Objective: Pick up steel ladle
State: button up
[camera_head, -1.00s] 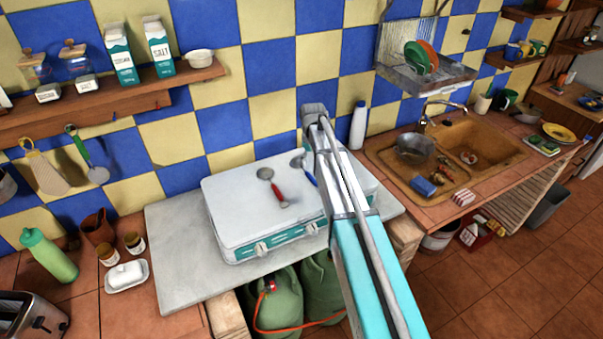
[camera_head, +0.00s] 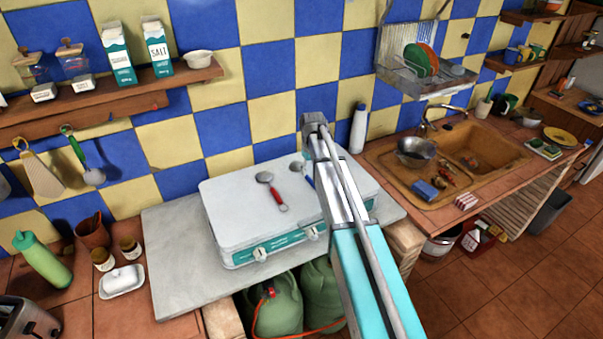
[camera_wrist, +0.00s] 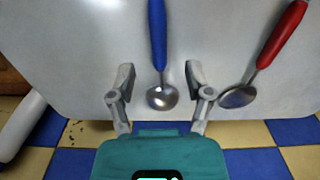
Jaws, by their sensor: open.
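Two steel ladles lie on the closed white lid of the stove (camera_head: 240,225). One has a blue handle (camera_wrist: 157,35) and the other a red handle (camera_wrist: 282,35). In the wrist view my gripper (camera_wrist: 160,78) is open, with its fingers on either side of the blue-handled ladle near its round bowl (camera_wrist: 162,97). The red-handled ladle's bowl (camera_wrist: 237,96) lies just right of the right finger. In the head view the blue-handled ladle (camera_head: 296,168) is partly hidden by my arm, and the red-handled ladle (camera_head: 278,197) lies to its left. My fingers are hidden there.
A white bottle (camera_head: 358,130) stands behind the stove, near the tiled wall. A sink (camera_head: 385,175) is to the right. A green bottle (camera_head: 42,262) and a white butter dish (camera_head: 122,282) stand to the left. A shelf (camera_head: 60,120) with hanging utensils is above.

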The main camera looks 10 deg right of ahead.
aim_at(311, 180)
jog(key=shift+f+b, duration=2.3)
jog(key=shift+f, duration=0.15)
grip_shut()
